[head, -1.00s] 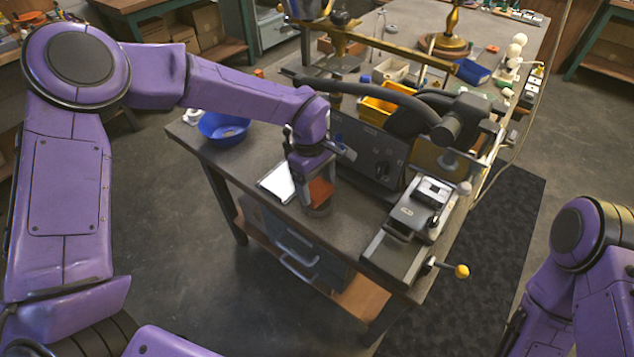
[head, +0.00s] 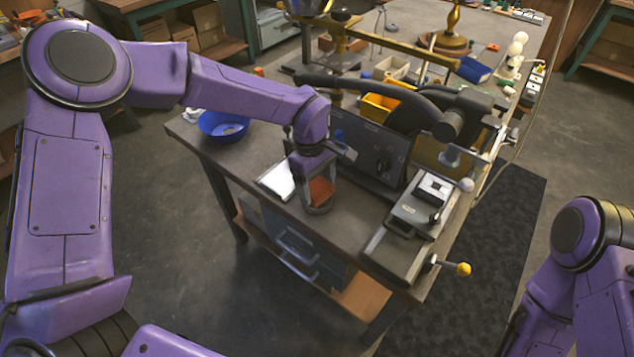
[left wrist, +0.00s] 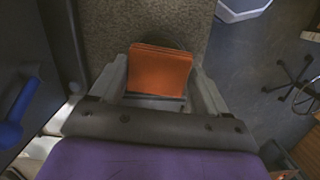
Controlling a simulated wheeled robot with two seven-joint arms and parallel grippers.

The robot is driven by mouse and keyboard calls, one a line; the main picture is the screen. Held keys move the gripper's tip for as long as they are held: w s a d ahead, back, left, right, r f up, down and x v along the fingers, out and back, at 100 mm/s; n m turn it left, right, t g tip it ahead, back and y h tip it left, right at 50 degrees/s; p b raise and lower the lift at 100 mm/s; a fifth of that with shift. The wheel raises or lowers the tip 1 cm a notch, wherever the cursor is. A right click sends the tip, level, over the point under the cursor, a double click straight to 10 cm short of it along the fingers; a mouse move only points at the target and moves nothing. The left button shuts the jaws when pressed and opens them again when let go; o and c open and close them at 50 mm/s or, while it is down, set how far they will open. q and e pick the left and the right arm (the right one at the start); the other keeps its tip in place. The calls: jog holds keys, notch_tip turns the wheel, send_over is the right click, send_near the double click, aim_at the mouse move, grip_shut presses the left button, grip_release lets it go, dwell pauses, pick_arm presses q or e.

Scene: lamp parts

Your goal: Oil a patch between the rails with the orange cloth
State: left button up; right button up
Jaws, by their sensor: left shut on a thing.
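The orange cloth (head: 321,190) is a folded pad between the fingers of my left gripper (head: 319,207), which is shut on it. The left wrist view shows the cloth (left wrist: 160,72) upright between both fingers. A dark rounded shape (left wrist: 165,42) shows just beyond the cloth; I cannot tell what it is or whether they touch. The grey machine bed with the rails (head: 395,256) lies at the table's near right corner, to the right of my left gripper. A grey carriage block (head: 424,203) sits on it. My right gripper is out of view; only its arm shows.
A dark control box (head: 372,150) stands right of and behind my left gripper. A white sheet (head: 276,179) and a blue bowl (head: 223,125) are on its left. A yellow-knobbed lever (head: 462,269) sticks out beyond the table's near edge.

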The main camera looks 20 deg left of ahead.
aim_at(317, 188)
pick_arm(q)
jog(key=shift+f, duration=0.45)
jog(key=shift+f, duration=0.1)
dwell(1.6)
notch_tip(317, 188, up, 7)
jog(key=p, duration=0.7)
dwell(0.7)
